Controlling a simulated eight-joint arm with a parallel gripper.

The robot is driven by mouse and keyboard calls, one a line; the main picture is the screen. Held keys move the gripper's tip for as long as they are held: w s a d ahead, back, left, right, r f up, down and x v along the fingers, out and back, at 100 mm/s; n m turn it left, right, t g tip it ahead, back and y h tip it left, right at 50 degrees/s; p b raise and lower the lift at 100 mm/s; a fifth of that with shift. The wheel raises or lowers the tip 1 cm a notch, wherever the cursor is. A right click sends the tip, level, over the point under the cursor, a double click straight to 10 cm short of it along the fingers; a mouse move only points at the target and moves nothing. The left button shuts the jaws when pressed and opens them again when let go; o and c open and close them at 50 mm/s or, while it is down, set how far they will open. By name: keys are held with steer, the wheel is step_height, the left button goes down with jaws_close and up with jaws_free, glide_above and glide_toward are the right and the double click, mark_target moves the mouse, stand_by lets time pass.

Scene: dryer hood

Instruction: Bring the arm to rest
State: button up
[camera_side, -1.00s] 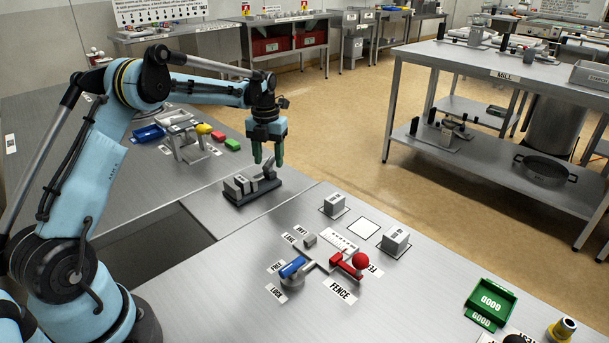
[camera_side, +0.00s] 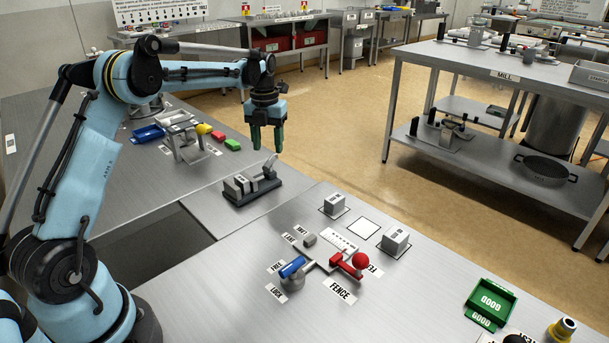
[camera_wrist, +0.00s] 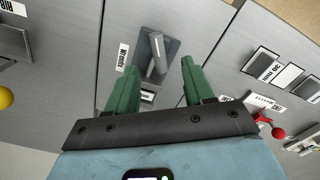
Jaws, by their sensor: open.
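My gripper (camera_side: 265,138) hangs in the air above the back edge of the steel bench, fingers pointing down. Its green fingers are apart and nothing is between them. In the wrist view the gripper (camera_wrist: 157,85) points toward a dark grey fixture with an upright lever (camera_wrist: 156,58), which lies below and beyond the fingertips. In the side view this fixture (camera_side: 252,187) stands on the bench just under the gripper, clear of it.
A red-knobbed lever (camera_side: 350,264) and a blue-handled lever (camera_side: 292,268) sit on the front bench by a FENCE label. Grey blocks (camera_side: 395,240) stand behind them. A green GOOD tray (camera_side: 491,303) is at the right. Small coloured parts (camera_side: 232,145) lie on the left bench.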

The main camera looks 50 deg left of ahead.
steer(key=s+d+r+n+t, duration=0.3)
steer(key=s+d+r+n, duration=0.45)
steer(key=d+n, duration=0.5)
steer(key=s+d+f+n+t, duration=0.1)
steer(key=s+d+n+t, duration=0.1)
steer(key=s+n, duration=0.4)
steer(key=s+d+f+n+t, duration=0.2)
steer(key=s+d+n, duration=0.3)
steer(key=n, duration=0.6)
steer(key=shift+s+d, duration=0.15)
steer(key=shift+s, duration=0.5)
steer(key=shift+r, duration=0.1)
